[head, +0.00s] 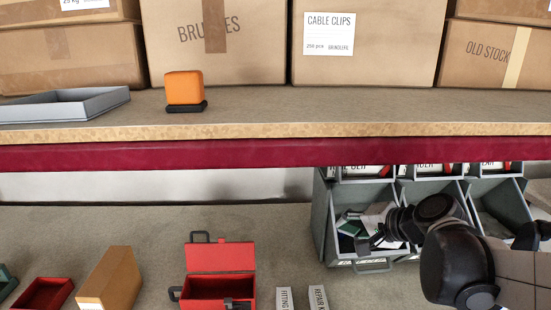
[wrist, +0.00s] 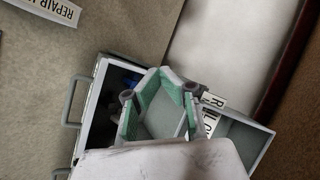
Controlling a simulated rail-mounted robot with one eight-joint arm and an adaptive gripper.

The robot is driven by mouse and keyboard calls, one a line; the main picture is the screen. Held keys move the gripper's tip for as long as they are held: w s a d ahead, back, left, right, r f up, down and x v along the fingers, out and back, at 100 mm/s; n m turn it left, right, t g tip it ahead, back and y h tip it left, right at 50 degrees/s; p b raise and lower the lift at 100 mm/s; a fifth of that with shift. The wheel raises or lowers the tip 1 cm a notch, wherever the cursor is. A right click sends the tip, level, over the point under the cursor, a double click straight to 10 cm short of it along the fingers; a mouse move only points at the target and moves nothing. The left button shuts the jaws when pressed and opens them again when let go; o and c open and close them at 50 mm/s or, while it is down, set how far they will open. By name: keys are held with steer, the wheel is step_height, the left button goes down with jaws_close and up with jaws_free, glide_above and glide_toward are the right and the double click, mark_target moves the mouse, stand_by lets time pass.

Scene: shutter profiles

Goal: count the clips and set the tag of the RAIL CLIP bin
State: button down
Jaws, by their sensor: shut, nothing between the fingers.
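A grey open bin (head: 322,232) with a front handle stands at the lower right in the head view, below the shelf. My black gripper (head: 372,238) is over this bin, shut and empty. In the wrist view my gripper (wrist: 160,78) shows its green-padded fingers across the bin (wrist: 97,103), and dark blue pieces (wrist: 125,80) show beside them. I cannot read RAIL CLIP on any tag.
More grey bins (head: 496,207) stand to the right, partly behind my arm. The shelf edge (head: 240,153) runs above them. A red toolbox (head: 219,258), a brown box (head: 112,277) and white cards (head: 317,297) lie left of the bin. Bench between shelf and toolbox is clear.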

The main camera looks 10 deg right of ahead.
steer(key=d+r+m+t+h, duration=0.1)
steer(key=d+m+t, duration=0.3)
steer(key=d, duration=0.9)
steer(key=w+d+r+m+t+h, duration=0.1)
steer(key=d+m+t, duration=0.3)
steer(key=d, duration=0.9)
steer(key=r+m, duration=0.1)
steer(key=m, duration=0.2)
steer(key=shift+d+r+m+t+h, duration=0.25)
steer(key=shift+r+m+t+h, duration=0.05)
steer(key=shift+m, duration=0.1)
steer(key=shift+w, duration=0.15)
steer(key=w, duration=0.6)
steer(key=w+r+p, duration=0.1)
steer(key=w, duration=0.3)
steer(key=shift+a+r, duration=0.1)
steer(key=shift+a, duration=0.3)
steer(key=shift+a+r, duration=0.3)
steer(key=shift+a, duration=0.3)
steer(key=shift+a+r, duration=0.3)
steer(key=shift+a, duration=0.25)
steer(key=shift+w+a+r, duration=0.2)
steer(key=shift+w+a, duration=0.05)
steer(key=shift+a, duration=0.2)
steer(key=shift+s+a+r, duration=0.1)
steer(key=shift+a, duration=0.05)
